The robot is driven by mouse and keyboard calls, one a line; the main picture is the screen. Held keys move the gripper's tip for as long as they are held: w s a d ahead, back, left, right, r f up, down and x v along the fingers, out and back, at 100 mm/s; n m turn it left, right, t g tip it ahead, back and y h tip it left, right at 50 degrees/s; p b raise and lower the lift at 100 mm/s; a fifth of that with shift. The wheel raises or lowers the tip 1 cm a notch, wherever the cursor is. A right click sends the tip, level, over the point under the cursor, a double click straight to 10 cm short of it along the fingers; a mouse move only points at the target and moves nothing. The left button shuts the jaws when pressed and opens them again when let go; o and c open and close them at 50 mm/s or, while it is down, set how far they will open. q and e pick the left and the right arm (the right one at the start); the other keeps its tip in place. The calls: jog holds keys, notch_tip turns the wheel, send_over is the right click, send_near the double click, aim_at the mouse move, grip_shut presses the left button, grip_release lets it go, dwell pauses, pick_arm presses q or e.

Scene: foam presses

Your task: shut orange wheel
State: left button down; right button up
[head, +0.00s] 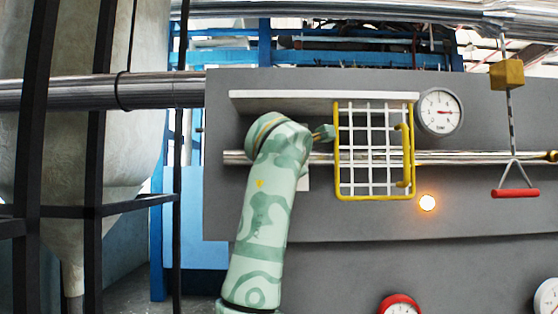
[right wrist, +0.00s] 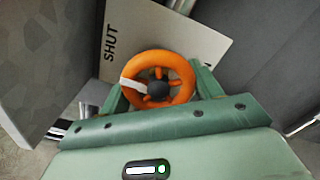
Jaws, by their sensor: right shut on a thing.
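In the right wrist view, the orange wheel (right wrist: 183,72) has a dark hub, several spokes and a white mark on its left side. My right gripper (right wrist: 157,84) is shut on it, with green fingers at its left and right sides. A pale plate (right wrist: 150,30) behind the wheel reads SHUT at the left; lettering at its right is mostly hidden. In the head view, a green patterned arm (head: 262,215) of mine rises in front of the grey panel; no orange wheel or gripper fingers can be made out there. My left gripper is out of view.
A yellow-framed white grid guard (head: 375,197) stands just right of the arm, under a pale shelf (head: 320,97). A horizontal metal pipe (head: 455,157) runs behind it. A gauge (head: 440,112), a lit lamp (head: 427,203) and a hanging red handle (head: 515,193) are farther right.

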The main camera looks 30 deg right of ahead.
dwell(0.5)
jog(key=o, duration=1)
jog(key=b+v, duration=0.5)
jog(key=v, duration=1.1)
jog(key=shift+a+b, duration=0.2)
jog(key=shift+b, duration=0.1)
jog(key=shift+s, duration=0.1)
